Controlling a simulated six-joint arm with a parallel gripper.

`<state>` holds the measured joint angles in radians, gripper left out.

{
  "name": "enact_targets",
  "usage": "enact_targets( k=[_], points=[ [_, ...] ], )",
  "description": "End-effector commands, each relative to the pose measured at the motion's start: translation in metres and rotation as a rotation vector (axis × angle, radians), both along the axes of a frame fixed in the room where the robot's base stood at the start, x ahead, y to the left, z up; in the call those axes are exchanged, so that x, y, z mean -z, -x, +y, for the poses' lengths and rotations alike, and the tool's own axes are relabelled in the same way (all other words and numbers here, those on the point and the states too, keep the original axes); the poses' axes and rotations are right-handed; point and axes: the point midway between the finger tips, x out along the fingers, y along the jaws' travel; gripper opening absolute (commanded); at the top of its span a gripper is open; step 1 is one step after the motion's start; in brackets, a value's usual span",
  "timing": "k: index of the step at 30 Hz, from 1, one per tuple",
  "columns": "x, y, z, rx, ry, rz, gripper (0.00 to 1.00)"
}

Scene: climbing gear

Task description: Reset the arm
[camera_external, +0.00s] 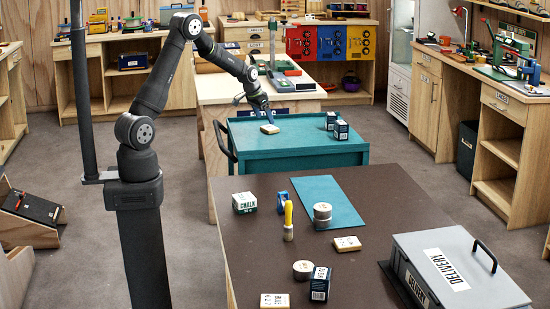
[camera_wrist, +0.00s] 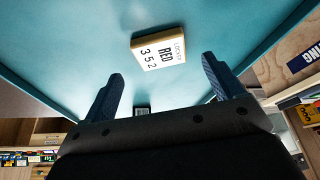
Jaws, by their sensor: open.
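My arm reaches out over the teal cart (camera_external: 290,160), with my gripper (camera_external: 268,117) low above its top on the left side. In the wrist view my gripper (camera_wrist: 163,70) has its two blue fingers spread wide, with nothing between them. A small pale tag block (camera_external: 269,129) lies flat on the cart top just by the fingertips. In the wrist view the tag block (camera_wrist: 158,47) reads "LOCKER RED 352" and lies beyond the fingertips, apart from them.
Dark boxes (camera_external: 341,130) stand on the cart's right side. The brown table (camera_external: 380,200) in front holds a chalk box (camera_external: 244,203), a yellow-handled tool (camera_external: 288,220), round tins (camera_external: 322,215), tags, a blue mat (camera_external: 328,200) and a grey delivery case (camera_external: 455,270). Benches line the walls.

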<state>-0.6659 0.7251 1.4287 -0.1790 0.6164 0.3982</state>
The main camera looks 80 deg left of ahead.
Motion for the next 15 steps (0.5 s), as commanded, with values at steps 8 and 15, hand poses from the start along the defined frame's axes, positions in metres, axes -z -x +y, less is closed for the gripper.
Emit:
enact_targets(
  k=[8,15],
  points=[
    [0.047,-0.017,0.006,0.000,0.002,0.001,0.86],
    [0.013,-0.017,0.007,0.002,-0.001,-0.002,0.86]
  ],
)
